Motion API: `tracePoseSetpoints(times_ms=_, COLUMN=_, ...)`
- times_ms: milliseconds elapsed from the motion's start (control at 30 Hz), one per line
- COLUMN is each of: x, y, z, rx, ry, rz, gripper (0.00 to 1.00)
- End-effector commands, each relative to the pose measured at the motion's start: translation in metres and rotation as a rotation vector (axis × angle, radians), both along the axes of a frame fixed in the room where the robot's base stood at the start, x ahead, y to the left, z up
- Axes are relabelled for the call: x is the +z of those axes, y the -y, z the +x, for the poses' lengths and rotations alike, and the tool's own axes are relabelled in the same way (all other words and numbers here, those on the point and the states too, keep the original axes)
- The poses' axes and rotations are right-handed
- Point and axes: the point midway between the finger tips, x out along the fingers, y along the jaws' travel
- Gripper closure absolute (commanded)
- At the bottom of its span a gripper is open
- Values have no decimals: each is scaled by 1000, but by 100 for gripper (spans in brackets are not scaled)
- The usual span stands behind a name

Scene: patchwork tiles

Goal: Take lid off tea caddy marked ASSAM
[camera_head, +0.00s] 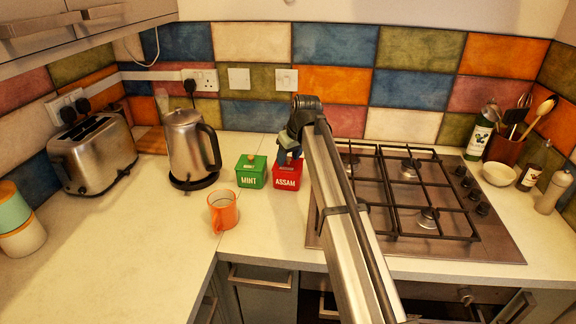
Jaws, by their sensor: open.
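The red tea caddy marked ASSAM (287,181) stands upright on the counter, just left of the hob. A green caddy marked MINT (250,179) with a knobbed lid stands close to its left. My gripper (289,156) is over the top of the ASSAM caddy, pointing down, and is open. The gripper hides the ASSAM lid and its knob, so I cannot tell whether the fingers are around the knob or touching it.
A steel kettle (188,148) and a toaster (93,155) stand to the left. The gas hob (470,235) lies right of the caddies, under my arm. The front left counter is clear.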

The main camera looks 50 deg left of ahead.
Motion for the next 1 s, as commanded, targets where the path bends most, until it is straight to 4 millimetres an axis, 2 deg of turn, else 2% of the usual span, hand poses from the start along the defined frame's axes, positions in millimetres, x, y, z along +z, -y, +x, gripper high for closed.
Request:
tracePoseSetpoints(times_ms=67, x=0, y=0, z=0, rx=0, ry=0, rz=0, gripper=55)
tracePoseSetpoints(times_ms=533, x=0, y=0, z=0, rx=0, ry=0, rz=0, gripper=100)
tracePoseSetpoints(times_ms=867, x=2, y=0, z=0, rx=0, ry=0, rz=1, gripper=100)
tracePoseSetpoints(times_ms=1000, x=15, y=-1, z=1, rx=0, ry=1, rz=3, gripper=100)
